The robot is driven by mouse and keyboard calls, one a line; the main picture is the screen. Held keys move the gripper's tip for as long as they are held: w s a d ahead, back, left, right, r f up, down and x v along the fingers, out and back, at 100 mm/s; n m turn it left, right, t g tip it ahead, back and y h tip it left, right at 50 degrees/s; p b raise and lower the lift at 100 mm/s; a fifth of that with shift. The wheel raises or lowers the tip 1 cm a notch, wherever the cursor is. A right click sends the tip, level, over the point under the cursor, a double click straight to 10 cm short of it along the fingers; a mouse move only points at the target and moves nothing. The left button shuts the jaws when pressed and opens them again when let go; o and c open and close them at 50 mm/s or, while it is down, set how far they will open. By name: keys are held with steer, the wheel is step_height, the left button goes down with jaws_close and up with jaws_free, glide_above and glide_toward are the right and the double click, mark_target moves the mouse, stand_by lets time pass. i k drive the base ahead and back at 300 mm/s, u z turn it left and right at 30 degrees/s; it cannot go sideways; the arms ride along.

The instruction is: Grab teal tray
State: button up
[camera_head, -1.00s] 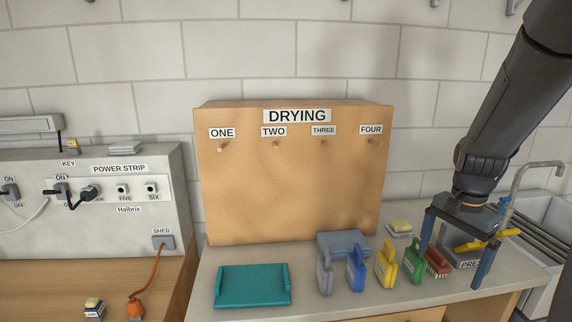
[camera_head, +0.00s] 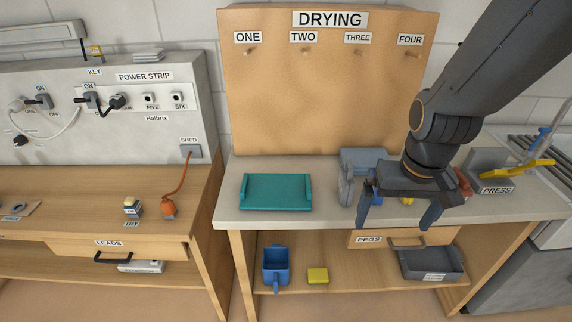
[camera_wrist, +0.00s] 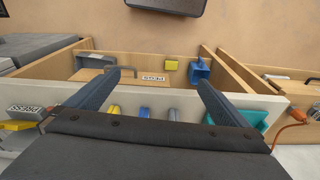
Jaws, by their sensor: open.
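The teal tray (camera_head: 276,193) lies flat on the grey counter, at its left end below the drying board. It has raised walls at its left and right ends. In the wrist view the teal tray (camera_wrist: 252,117) shows at the right, partly hidden behind one of my fingers. My gripper (camera_head: 396,218) is open and empty, pointing down over the front of the counter, well to the right of the tray. In the wrist view my gripper (camera_wrist: 160,88) has both fingers spread, with nothing between them but counter edge and shelf beyond.
A grey jug-like item (camera_head: 347,184) stands right of the tray; blue, yellow and other items are partly hidden behind my gripper. The drying board (camera_head: 325,90) rises behind the counter. Below are a blue container (camera_head: 276,265), yellow sponge (camera_head: 318,275) and grey bin (camera_head: 432,264). Counter around the tray is clear.

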mark_target(259, 191)
steer(key=u, duration=1.85)
steer(key=k, duration=0.9)
steer(key=z, duration=1.65)
steer(key=i, duration=0.5)
steer(key=u, duration=0.1)
